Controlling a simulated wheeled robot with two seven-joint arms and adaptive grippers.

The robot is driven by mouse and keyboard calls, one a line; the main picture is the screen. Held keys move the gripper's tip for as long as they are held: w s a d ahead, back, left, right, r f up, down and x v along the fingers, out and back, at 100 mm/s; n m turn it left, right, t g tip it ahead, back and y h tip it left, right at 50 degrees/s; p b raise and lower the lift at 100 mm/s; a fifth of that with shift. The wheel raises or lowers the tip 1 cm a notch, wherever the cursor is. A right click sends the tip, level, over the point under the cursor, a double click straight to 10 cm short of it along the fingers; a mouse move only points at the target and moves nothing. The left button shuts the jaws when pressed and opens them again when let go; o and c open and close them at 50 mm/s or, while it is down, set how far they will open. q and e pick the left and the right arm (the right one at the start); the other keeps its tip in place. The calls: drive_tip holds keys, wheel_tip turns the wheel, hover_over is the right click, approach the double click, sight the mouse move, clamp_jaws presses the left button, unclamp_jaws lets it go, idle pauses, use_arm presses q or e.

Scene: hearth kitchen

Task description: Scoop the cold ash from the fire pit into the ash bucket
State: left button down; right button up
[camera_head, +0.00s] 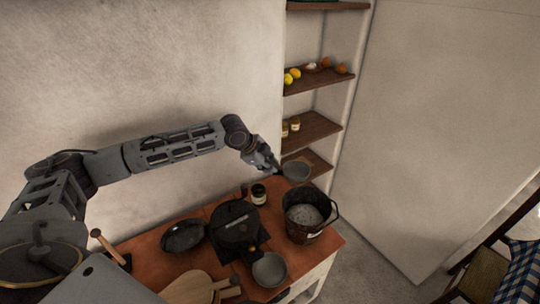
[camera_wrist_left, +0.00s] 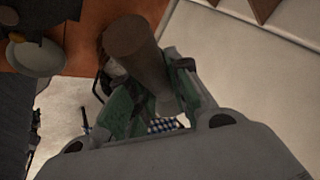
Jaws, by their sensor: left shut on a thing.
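My left gripper (camera_head: 275,165) reaches over the far right part of the counter. It is shut on a brown cylindrical thing (camera_wrist_left: 145,60), which stands between the green finger pads in the left wrist view. I cannot pick out a fire pit for certain. My right gripper is not in view.
The wooden counter (camera_head: 150,249) holds a black lidded pot (camera_head: 236,216), a dark pan (camera_head: 184,236), a grey bowl (camera_head: 269,270), a small dark jar (camera_head: 258,194) and wooden boards (camera_head: 188,288). Wall shelves (camera_head: 312,131) rise behind the gripper. A chequered cloth (camera_head: 520,272) is at right.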

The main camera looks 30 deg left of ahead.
use_arm(q)
drive_tip(key=shift+s+d+f, duration=0.1)
drive_tip(key=shift+s+d, duration=0.1)
drive_tip(key=shift+d, duration=0.05)
drive_tip(key=shift+s+d, duration=0.2)
drive_tip(key=shift+s+d+f+n+g+h, duration=0.1)
drive_tip(key=shift+s+f+n+g+h, duration=0.1)
drive_tip(key=shift+s+n+g, duration=0.35)
drive_tip(key=shift+s+d+f+n+g+h, duration=0.1)
drive_tip(key=shift+s+f+n+g+h, duration=0.15)
drive_tip(key=shift+g, duration=0.4)
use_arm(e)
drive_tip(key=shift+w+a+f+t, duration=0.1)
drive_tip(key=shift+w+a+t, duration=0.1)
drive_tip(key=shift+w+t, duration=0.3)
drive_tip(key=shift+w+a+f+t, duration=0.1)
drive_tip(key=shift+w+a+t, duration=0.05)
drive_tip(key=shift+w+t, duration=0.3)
use_arm(q)
drive_tip(key=shift+r, duration=0.1)
drive_tip(key=shift+s+a, duration=0.1)
drive_tip(key=shift+s, duration=0.05)
